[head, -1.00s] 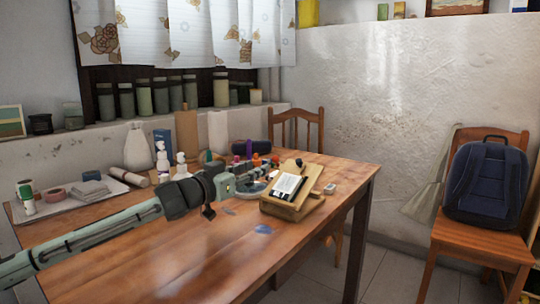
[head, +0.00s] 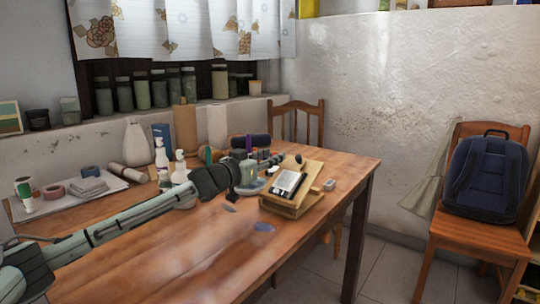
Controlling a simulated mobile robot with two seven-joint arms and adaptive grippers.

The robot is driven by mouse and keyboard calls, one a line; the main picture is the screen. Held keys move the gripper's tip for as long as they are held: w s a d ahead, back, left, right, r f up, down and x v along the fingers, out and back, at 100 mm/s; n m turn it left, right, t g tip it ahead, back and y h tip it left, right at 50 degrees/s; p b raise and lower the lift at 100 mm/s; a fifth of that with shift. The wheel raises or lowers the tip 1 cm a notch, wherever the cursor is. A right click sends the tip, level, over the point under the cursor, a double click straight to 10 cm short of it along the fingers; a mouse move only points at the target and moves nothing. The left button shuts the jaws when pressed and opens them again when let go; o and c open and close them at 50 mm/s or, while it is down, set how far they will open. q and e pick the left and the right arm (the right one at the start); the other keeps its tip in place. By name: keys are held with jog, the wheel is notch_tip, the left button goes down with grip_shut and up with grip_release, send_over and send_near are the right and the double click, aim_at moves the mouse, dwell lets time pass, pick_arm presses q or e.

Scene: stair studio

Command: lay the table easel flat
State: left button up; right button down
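The table easel (head: 309,177) is a small wooden box easel at the right end of the table. Its board is tilted up and bears a pale sheet or device with a dark border (head: 287,184). My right gripper is not in view.
White bottles (head: 162,164), jars and coloured paint items crowd the table's back. The table's front (head: 190,255) is clear. A chair with a dark blue backpack (head: 487,178) stands at the right.

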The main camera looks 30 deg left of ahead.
pick_arm(q)
jog(key=shift+w, duration=0.1)
grip_shut()
dwell(0.5)
